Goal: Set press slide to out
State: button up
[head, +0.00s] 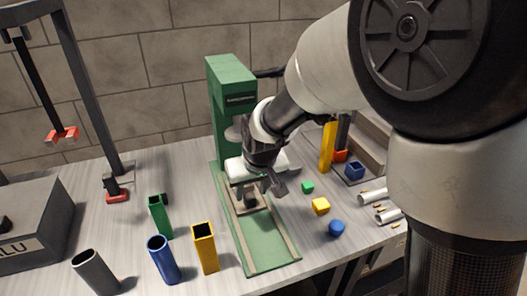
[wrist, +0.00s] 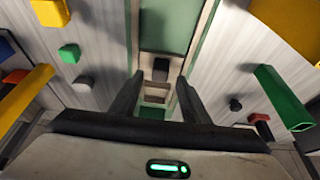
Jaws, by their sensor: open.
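The green press (head: 226,98) stands at the back middle of the table, with a green base (head: 262,247) running forward between two pale rails. The press slide (head: 262,203) is a grey-brown plate on these rails, with a dark block on it. The slide also shows in the wrist view (wrist: 173,68), with the dark block (wrist: 160,70) between and slightly beyond the finger ends. My gripper (head: 265,188) is open, pointing down over the slide. In the wrist view, its two dark fingers (wrist: 158,97) stand apart with nothing gripped. Whether they touch the block cannot be told.
Green (head: 160,217), blue (head: 163,260), yellow (head: 205,248) and grey (head: 95,272) tubes stand left of the base. A green cube (head: 307,187), yellow cube (head: 320,206) and blue piece (head: 336,228) lie to its right. The base's front stretch is clear.

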aim_at(250, 196)
jog(key=shift+b+x, duration=0.35)
jog(key=shift+x, duration=1.9)
jog(key=shift+c, duration=0.2)
grip_shut()
